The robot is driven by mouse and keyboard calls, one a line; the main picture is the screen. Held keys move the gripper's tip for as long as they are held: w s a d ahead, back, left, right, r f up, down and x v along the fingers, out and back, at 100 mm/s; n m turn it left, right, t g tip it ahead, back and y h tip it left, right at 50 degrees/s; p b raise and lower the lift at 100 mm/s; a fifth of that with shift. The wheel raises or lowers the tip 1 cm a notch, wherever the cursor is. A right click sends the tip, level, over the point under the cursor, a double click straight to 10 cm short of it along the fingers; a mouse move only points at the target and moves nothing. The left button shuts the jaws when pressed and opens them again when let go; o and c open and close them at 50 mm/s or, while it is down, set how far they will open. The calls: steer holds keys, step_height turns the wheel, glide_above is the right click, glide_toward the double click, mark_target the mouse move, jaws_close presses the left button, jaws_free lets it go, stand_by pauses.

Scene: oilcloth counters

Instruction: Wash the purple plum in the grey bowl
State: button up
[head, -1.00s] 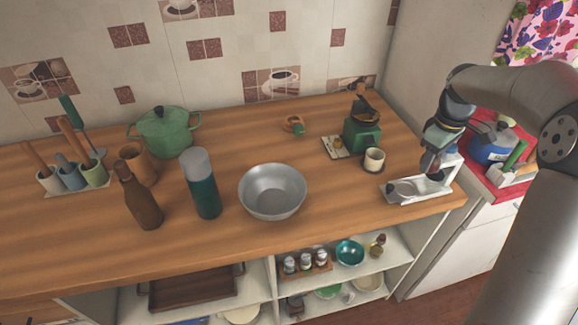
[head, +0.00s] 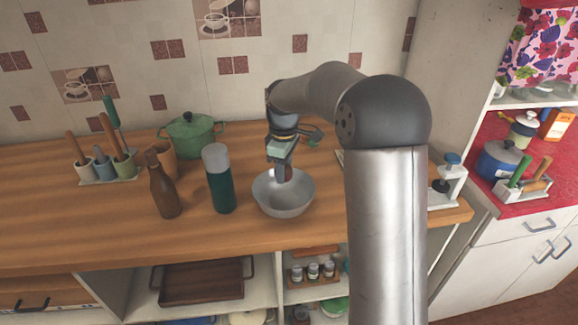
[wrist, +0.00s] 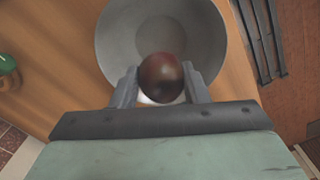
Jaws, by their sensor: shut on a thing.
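The grey bowl (head: 284,205) stands on the wooden counter near its front edge. My gripper (head: 283,173) is over the bowl, pointing down. In the wrist view my gripper (wrist: 160,90) is shut on the plum (wrist: 161,75), which looks dark reddish-purple and round. The plum is between the two fingers, in front of the bowl (wrist: 118,35) in that view. I cannot tell whether the plum touches the bowl. In the head view the plum is mostly hidden by the fingers. What I see of the bowl's inside is bare grey.
A green bottle with a grey cap (head: 219,185) stands close left of the bowl, with a brown bottle (head: 163,188) beyond it. A green pot (head: 191,136) is behind. My arm hides much of the counter's right part.

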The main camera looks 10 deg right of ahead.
steer(key=shift+f+b, duration=2.6)
steer(key=shift+f, duration=1.9)
steer(key=shift+r, duration=0.1)
stand_by(1.0)
steer(key=shift+r+p, duration=3.35)
steer(key=shift+r, duration=1.1)
